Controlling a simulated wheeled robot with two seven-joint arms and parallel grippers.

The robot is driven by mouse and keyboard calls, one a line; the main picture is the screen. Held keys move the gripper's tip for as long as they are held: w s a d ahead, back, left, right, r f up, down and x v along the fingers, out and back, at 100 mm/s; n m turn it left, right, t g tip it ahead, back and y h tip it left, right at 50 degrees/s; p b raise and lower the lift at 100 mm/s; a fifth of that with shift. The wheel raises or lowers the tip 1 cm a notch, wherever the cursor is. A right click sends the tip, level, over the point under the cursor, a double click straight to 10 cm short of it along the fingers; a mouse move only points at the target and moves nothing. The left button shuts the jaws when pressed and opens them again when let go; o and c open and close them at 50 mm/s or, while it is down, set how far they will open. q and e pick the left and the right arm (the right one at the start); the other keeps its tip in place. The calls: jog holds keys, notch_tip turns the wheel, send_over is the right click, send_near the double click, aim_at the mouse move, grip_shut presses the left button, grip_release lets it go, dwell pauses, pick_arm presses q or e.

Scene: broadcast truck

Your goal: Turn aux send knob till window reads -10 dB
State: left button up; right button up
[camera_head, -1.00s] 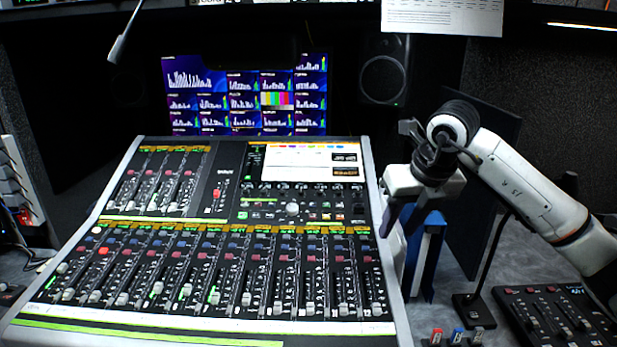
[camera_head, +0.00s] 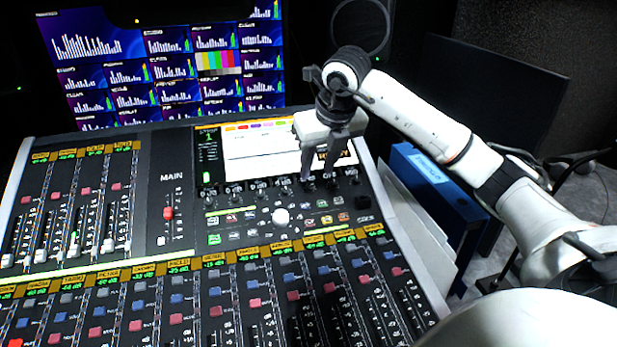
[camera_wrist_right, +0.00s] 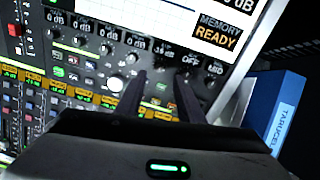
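The mixing console (camera_head: 150,200) fills the lower left of the head view. A row of small dark aux send knobs (camera_head: 258,195) runs below its bright screen (camera_head: 262,150), each under a small readout window; the wrist view shows the row too (camera_wrist_right: 105,49). My right gripper (camera_head: 321,182) points down at the right part of this row. In the wrist view its two dark fingers (camera_wrist_right: 160,85) stand apart, around or just above a knob below a window reading about -38 dB, digits small. Contact is unclear. My left gripper is out of view.
A white trackball (camera_head: 281,216) sits below the knobs among small lit buttons. Channel faders (camera_head: 100,240) lie to the left and front. A blue binder (camera_head: 440,185) stands right of the console. Monitors (camera_head: 160,60) rise behind.

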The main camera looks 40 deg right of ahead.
aim_at(311, 185)
jog(key=x, duration=0.5)
jog(key=shift+w+f, duration=0.1)
jog(key=shift+f, duration=0.15)
jog(key=shift+w+f, duration=0.1)
jog(key=shift+f, duration=0.15)
jog(key=shift+d+f, duration=0.1)
jog(key=shift+w, duration=0.1)
grip_shut()
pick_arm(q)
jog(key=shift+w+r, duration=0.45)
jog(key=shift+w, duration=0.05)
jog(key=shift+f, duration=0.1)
